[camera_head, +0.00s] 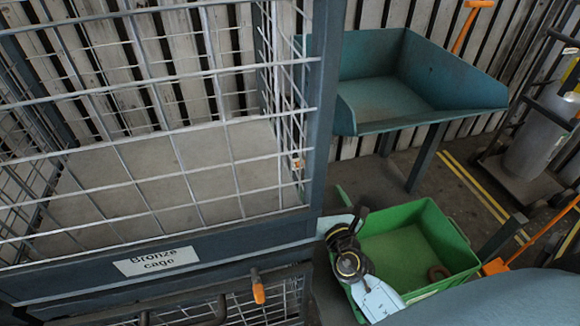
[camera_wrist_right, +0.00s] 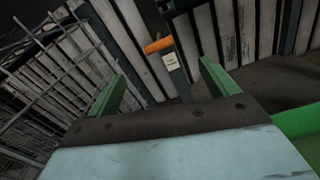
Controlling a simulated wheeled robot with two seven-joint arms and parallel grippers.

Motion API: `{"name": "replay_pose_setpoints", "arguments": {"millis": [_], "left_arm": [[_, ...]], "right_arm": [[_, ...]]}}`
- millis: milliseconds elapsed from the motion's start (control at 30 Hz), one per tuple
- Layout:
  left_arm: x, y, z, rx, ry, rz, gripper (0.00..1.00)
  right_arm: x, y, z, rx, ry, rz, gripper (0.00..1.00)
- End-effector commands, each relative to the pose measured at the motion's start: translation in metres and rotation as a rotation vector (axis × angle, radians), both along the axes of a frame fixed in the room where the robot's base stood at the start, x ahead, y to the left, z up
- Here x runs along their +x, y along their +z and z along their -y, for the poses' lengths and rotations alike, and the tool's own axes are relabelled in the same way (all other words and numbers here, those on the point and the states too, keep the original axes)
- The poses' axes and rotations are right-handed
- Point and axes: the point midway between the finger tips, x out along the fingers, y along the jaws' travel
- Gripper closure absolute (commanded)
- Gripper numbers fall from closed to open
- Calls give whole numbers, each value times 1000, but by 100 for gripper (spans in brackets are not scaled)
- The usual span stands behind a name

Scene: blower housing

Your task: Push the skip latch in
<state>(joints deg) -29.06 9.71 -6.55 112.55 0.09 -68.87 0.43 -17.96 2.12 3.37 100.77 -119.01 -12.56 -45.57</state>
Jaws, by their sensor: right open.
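The blue-green skip (camera_head: 415,95) stands at the back against the wall, empty on the part of its floor I can see. In the right wrist view an orange handle (camera_wrist_right: 158,45) with a white label below it sits on a dark upright. It appears between my finger lines and beyond them; I cannot tell if it is the skip latch. My right gripper (camera_wrist_right: 163,74) is open and empty, its two green fingers well apart. In the head view my right arm reaches over the green bin's left edge, and its gripper is mostly hidden. My left gripper is out of view.
The mesh bronze cage (camera_head: 158,262) fills the left, with an orange-gripped lever (camera_head: 258,290) below its label. A trolley with a grey cylinder (camera_head: 535,140) stands at right.

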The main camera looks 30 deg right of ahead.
Motion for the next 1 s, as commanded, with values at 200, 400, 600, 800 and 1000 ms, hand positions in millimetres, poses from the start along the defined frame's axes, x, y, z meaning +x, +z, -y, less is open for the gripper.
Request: {"name": "replay_pose_setpoints", "arguments": {"millis": [200, 400, 600, 800, 1000], "left_arm": [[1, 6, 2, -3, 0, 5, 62], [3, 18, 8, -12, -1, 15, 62], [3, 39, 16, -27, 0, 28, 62], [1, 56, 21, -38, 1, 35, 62], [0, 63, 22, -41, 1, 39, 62]], "right_arm": [[23, 3, 5, -12, -1, 7, 14], [63, 2, 15, -9, -1, 7, 14], [100, 1, 24, -8, 0, 5, 14], [123, 1, 29, -9, 1, 3, 14], [130, 2, 31, -8, 0, 3, 14]]}}
